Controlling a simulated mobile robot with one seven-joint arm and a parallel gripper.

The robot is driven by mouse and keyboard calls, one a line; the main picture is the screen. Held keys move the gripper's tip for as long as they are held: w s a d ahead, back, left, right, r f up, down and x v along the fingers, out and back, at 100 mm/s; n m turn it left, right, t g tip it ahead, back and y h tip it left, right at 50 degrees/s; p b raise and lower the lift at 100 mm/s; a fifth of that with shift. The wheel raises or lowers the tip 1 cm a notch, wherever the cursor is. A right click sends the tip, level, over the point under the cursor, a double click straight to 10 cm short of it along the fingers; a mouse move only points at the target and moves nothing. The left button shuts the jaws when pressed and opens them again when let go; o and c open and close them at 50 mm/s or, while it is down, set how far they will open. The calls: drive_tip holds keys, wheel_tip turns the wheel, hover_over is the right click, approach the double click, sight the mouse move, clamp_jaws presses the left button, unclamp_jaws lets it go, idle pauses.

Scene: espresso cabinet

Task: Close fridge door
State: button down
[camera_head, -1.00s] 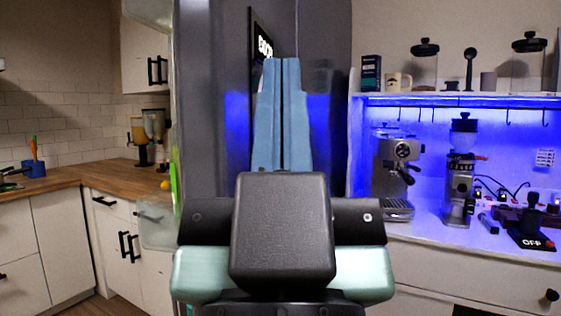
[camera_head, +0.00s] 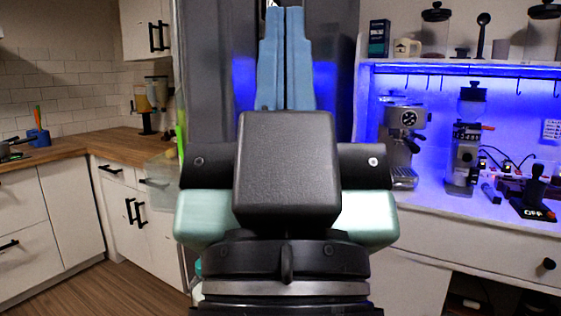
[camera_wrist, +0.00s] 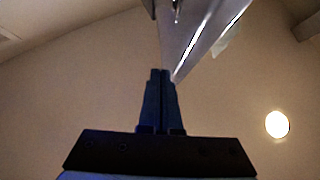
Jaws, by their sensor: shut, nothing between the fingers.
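The fridge door (camera_head: 212,60) is a tall dark grey panel behind my gripper in the head view. A translucent bin (camera_head: 160,178) juts out past its left edge, so the door appears to stand open. My gripper (camera_head: 285,12), with two blue fingers pressed together and empty, points up and away in front of the grey surface. In the wrist view, the shut fingertips (camera_wrist: 161,72) are close below a shiny metallic edge (camera_wrist: 205,35), likely part of the door. I cannot tell whether they touch it. The fridge interior is hidden.
A white counter with an espresso machine (camera_head: 403,140) and a grinder (camera_head: 468,150) stands at the right. A wooden-topped kitchen counter (camera_head: 75,148) and white cabinets are at the left. Wooden floor (camera_head: 110,290) is free at lower left.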

drive_tip(key=w+d+f+m+g+y+p, duration=0.25)
drive_tip(key=w+f+g+p, duration=0.35)
drive_tip(key=w+f+p, duration=0.4)
wheel_tip(320, 180, down, 8)
drive_tip(key=w+d+m+g+y+p, duration=0.1)
drive_tip(key=w+d+g+y+p, duration=0.1)
drive_tip(key=w+d+g+p, duration=0.15)
drive_tip(key=s+d+f+m+g+y+p, duration=0.25)
drive_tip(key=s+f+m+y+p, duration=0.5)
drive_tip(key=s+p, duration=0.5)
drive_tip(key=w+a+f+h+p, duration=0.1)
drive_tip(key=w+a+p, duration=0.2)
drive_tip(key=w+a, duration=0.4)
drive_tip(key=a, duration=0.3)
drive_tip(key=shift+w+a+f+g+h, duration=0.2)
drive_tip(key=shift+a+f+g+h, duration=0.1)
